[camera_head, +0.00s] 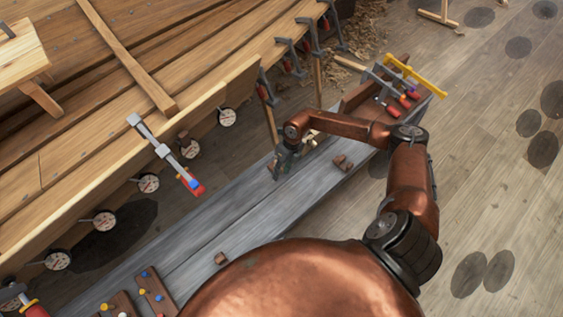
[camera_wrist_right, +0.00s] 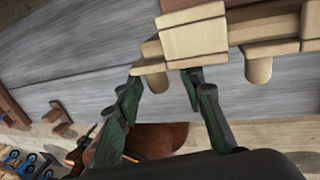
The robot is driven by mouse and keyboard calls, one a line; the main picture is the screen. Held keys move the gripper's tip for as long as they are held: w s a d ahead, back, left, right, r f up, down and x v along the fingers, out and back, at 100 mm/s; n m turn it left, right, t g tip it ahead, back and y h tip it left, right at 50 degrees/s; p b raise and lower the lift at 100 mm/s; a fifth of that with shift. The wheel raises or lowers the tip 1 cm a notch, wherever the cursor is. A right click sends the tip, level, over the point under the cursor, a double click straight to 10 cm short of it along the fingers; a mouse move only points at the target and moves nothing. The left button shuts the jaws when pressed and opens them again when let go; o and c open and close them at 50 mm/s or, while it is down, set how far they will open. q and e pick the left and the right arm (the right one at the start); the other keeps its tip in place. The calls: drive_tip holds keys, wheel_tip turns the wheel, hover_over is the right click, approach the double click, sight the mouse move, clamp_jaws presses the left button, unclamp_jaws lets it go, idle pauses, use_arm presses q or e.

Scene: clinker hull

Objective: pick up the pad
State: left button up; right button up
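Several small pale wooden blocks that look like pads lie in a cluster at the top of the right wrist view; the nearest large pad (camera_wrist_right: 194,36) rests over others. I cannot tell which one the task means. A narrow pale piece (camera_wrist_right: 155,82) shows between the fingertips of my right gripper (camera_wrist_right: 163,76). Its two green fingers are spread, with the tips at the cluster's near edge; whether they touch it is unclear. In the head view my right gripper (camera_head: 284,162) is low over the grey bench, beside pale blocks (camera_head: 310,143). My left gripper is not in view.
The grey plank bench (camera_head: 210,232) carries brown blocks (camera_head: 342,162), a lone brown block (camera_head: 220,258) and peg boards (camera_head: 155,288). Clamps with red handles (camera_head: 385,106) and a yellow one (camera_head: 415,75) lie at its far end. The planked hull (camera_head: 150,60) rises left.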

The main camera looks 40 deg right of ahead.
drive_tip(key=shift+r, duration=0.1)
drive_tip(key=shift+c, duration=0.3)
clamp_jaws()
drive_tip(key=shift+r, duration=0.1)
